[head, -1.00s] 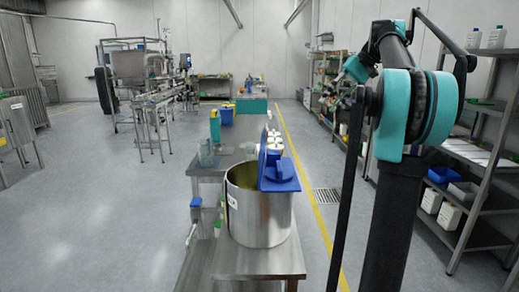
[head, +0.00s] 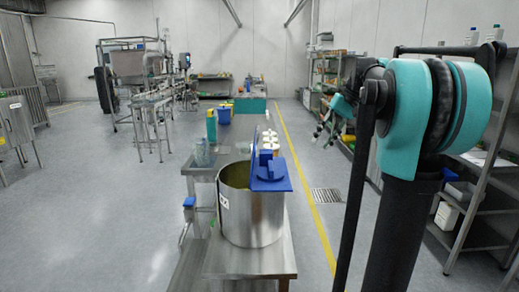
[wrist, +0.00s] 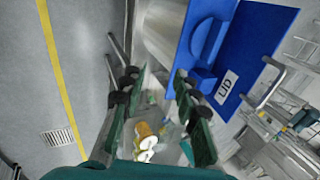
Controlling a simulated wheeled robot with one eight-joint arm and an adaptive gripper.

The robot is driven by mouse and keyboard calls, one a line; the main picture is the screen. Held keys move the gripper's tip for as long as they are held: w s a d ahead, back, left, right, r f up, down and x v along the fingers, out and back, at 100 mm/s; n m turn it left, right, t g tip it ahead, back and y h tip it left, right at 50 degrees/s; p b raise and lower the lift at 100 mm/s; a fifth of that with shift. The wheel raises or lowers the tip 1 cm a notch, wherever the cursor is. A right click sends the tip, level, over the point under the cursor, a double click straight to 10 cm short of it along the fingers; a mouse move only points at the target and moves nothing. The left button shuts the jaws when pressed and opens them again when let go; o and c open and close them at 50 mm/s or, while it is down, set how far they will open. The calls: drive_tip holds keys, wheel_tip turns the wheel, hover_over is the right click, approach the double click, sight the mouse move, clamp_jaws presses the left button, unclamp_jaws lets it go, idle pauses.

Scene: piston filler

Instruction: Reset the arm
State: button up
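My gripper (head: 322,133) hangs from my arm at right of centre in the head view, above the floor right of the table. In the wrist view its two dark-tipped fingers (wrist: 156,80) are spread apart with nothing held between them. A large steel pot (head: 250,215) stands on the steel table (head: 250,262). A blue lid (head: 270,178) with a handle is at the pot's right top edge. In the wrist view the lid (wrist: 262,40), labelled "LID", shows beyond the right finger, apart from it.
White-topped containers (head: 268,145) stand behind the pot. A blue bin (head: 223,116) is farther back. Shelves (head: 480,195) with bottles and boxes line the right side. The floor (head: 90,210) at left is clear. A drain grate (head: 327,196) lies beside the yellow line.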

drive_tip(key=s+a+f+t+h, duration=0.1)
drive_tip(key=s+f, duration=0.7)
drive_tip(key=f, duration=0.3)
drive_tip(key=s+f+t+h, duration=0.1)
drive_tip(key=s+f+h, duration=0.1)
drive_tip(key=s+f, duration=0.6)
drive_tip(key=s+a+f+t+h, duration=0.1)
drive_tip(key=s+f, duration=0.7)
drive_tip(key=f, duration=0.8)
drive_tip(key=shift+s+a+n+t+h, duration=0.3)
drive_tip(key=shift+s+a+h, duration=0.05)
drive_tip(key=shift+h, duration=0.35)
drive_tip(key=shift+a, duration=0.1)
